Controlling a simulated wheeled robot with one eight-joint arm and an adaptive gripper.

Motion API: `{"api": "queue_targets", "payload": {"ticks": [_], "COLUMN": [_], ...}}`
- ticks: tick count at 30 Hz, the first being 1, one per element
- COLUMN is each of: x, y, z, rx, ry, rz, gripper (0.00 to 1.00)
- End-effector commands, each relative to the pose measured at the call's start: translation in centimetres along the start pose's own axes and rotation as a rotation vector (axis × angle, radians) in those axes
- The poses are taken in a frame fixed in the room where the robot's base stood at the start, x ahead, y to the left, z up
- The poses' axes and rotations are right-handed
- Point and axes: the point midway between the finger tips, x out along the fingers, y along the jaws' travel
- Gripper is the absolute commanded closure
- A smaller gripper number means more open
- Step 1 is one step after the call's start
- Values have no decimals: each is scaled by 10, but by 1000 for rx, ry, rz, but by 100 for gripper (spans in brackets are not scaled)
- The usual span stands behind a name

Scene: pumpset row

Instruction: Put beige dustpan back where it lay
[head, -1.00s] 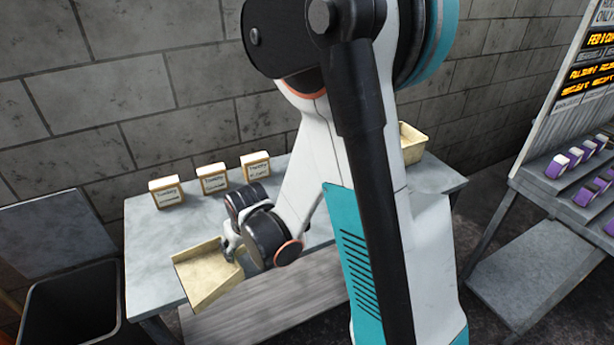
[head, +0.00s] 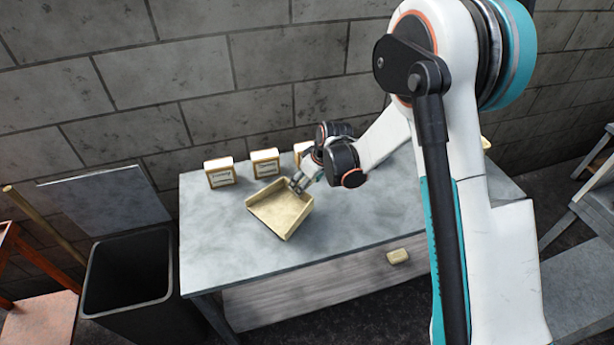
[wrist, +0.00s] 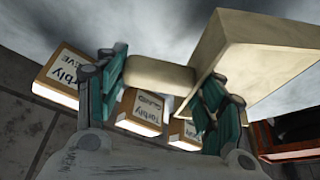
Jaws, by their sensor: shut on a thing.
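The beige dustpan (head: 279,212) is at the left half of the grey table (head: 225,244), its open side toward the lower left. I cannot tell whether it rests on the tabletop or is held just above it. My gripper (head: 297,186) is shut on its handle, coming from the upper right. In the wrist view the handle (wrist: 158,74) lies between the two teal fingers of my gripper (wrist: 163,90), and the pan (wrist: 255,60) extends to the upper right. The handle is mostly hidden in the head view.
Small labelled boxes (head: 219,172) stand along the table's back edge, close behind the dustpan. A black bin (head: 128,272) stands left of the table. A beige block (head: 398,257) lies on the lower shelf. The tabletop left and front of the dustpan is clear.

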Motion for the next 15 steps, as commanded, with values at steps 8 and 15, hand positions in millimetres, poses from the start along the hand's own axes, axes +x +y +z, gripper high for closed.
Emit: {"api": "queue_targets", "payload": {"ticks": [8, 15], "x": [1, 4], "y": [0, 0], "z": [0, 3], "rx": [0, 1], "ry": [0, 1], "rz": [0, 0], "gripper": [65, 65]}}
